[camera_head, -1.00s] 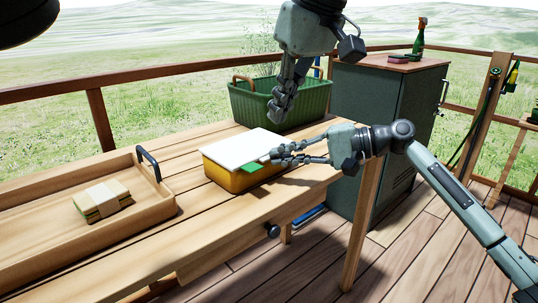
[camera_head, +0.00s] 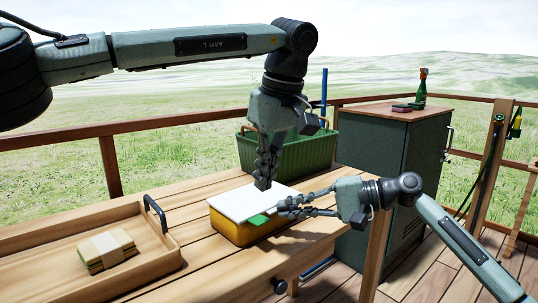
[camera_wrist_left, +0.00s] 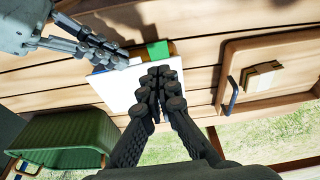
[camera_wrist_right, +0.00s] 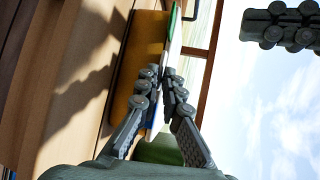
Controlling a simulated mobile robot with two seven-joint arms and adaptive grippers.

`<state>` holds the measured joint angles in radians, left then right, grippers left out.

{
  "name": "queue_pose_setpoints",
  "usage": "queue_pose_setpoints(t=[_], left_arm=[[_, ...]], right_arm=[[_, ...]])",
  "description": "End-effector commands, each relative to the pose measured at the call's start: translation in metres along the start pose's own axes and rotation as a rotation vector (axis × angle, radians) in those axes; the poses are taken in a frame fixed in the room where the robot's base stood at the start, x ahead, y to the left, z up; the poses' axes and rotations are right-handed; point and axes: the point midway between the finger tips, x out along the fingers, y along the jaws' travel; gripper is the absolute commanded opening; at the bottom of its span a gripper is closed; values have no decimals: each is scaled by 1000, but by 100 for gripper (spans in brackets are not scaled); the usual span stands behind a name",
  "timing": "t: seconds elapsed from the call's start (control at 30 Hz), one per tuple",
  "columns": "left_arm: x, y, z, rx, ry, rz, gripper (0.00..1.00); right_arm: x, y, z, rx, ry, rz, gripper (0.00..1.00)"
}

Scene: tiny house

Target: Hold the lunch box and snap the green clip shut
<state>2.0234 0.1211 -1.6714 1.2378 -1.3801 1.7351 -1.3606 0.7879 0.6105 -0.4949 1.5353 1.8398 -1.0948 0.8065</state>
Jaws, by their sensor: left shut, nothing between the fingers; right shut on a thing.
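The lunch box (camera_head: 232,229) is yellow with a white lid (camera_head: 250,203) and sits on the wooden table. The green clip (camera_head: 258,220) sticks out at the lid's front edge; it also shows in the left wrist view (camera_wrist_left: 158,50). My right gripper (camera_head: 281,207) is shut on the lunch box at its right end; in the right wrist view (camera_wrist_right: 160,78) its fingers meet at the box's edge by the lid. My left gripper (camera_head: 262,187) is shut and empty, pointing down over the lid. Whether its tips touch the lid I cannot tell.
A wooden tray (camera_head: 165,258) with a black handle holds a wrapped stack (camera_head: 106,250) at the left. A green basket (camera_head: 318,152) stands behind the box. A dark green cabinet (camera_head: 385,150) with a bottle (camera_head: 421,90) on top stands beyond the table.

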Motion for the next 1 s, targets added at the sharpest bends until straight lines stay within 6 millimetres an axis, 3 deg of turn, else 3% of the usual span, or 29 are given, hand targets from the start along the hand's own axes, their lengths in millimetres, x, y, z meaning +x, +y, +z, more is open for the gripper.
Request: queue_pose_setpoints(t=[0.2, 0.4, 1.0], left_arm=[[41, 0, 5, 1, -1, -1, 0], [61, 0, 12, -1, 0, 0, 0], [65, 0, 14, -1, 0, 0, 0]], right_arm=[[0, 1, 0, 1, -2, 2, 0], [0, 1, 0, 1, -2, 2, 0], [1, 1, 0, 1, -1, 2, 0]])
